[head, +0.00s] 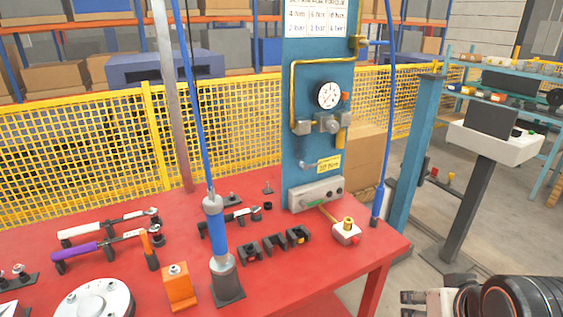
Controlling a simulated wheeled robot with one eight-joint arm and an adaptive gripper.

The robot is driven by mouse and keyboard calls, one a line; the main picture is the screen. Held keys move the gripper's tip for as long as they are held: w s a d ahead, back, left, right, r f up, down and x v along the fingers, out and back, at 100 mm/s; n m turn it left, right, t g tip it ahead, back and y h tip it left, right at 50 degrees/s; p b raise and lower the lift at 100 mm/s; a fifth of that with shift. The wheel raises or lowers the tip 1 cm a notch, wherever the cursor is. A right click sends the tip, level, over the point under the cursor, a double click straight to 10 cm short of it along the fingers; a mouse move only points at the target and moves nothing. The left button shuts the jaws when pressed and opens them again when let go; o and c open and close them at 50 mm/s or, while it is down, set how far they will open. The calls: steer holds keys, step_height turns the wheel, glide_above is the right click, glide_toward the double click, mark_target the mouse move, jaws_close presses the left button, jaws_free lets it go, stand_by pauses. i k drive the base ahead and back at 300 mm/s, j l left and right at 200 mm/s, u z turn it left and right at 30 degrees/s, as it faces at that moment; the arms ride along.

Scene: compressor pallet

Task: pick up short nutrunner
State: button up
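A grey and blue cylindrical tool (217,235) stands upright in a dark holder on the red table (330,284), with a blue hose running up from its top. My gripper (408,304) is at the bottom right, off the table's right side, empty and apart from both tools. Its fingers look spread, and part of it is cut off by the frame.
Torque wrenches (105,243), black sockets (275,244), an orange block (179,287) and a white round flange (95,300) crowd the table. A blue panel (305,160) with a gauge stands at its back. A pedestal screen (490,121) stands right. The table's front right is clear.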

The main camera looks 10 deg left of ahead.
mark_target(223, 263)
steer(key=u, duration=1.3)
